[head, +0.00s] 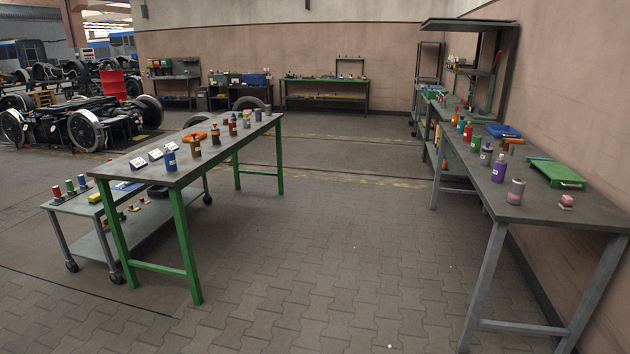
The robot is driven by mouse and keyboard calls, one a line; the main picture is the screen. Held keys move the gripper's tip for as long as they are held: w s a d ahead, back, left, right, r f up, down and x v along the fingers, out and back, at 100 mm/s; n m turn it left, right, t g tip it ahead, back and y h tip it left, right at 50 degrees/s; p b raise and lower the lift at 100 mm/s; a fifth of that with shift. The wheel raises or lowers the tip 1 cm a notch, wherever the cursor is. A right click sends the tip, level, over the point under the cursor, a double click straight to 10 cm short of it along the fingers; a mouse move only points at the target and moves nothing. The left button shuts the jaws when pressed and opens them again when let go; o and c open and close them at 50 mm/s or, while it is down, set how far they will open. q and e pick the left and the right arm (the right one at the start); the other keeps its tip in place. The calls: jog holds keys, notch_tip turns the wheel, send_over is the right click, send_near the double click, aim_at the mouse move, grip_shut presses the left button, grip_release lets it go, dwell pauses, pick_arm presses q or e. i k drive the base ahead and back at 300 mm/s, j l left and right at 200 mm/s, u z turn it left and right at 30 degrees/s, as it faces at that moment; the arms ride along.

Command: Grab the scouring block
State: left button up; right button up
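I cannot tell for sure which thing is the scouring block. A small pink and grey block (566,202) lies on the near right part of the right-hand grey table (540,206), apart from the things around it. A small yellow block (95,198) lies on the low grey cart at the left; it is too small to identify. Neither of my grippers is in view.
A grey can (515,191), a purple bottle (498,168) and a green case (557,174) stand near the pink block. A green-legged table (205,165) with several bottles stands left, beside the cart (88,238). The paved floor between the tables is clear.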

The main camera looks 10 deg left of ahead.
aim_at(96, 199)
jog(key=i+j+u, duration=0.15)
jog(key=i+u, duration=0.3)
jog(key=i, duration=0.25)
jog(key=i+u, duration=0.45)
jog(key=i, duration=0.2)
jog(key=i+l+u, duration=0.45)
jog(key=i, duration=0.2)
jog(key=i+j+u, duration=0.25)
jog(key=i+u, duration=0.2)
jog(key=i, duration=0.2)
jog(key=i+u, duration=0.5)
jog(key=i, duration=0.2)
jog(key=i+l+u, duration=0.25)
jog(key=i+u, duration=0.2)
jog(key=i, duration=0.2)
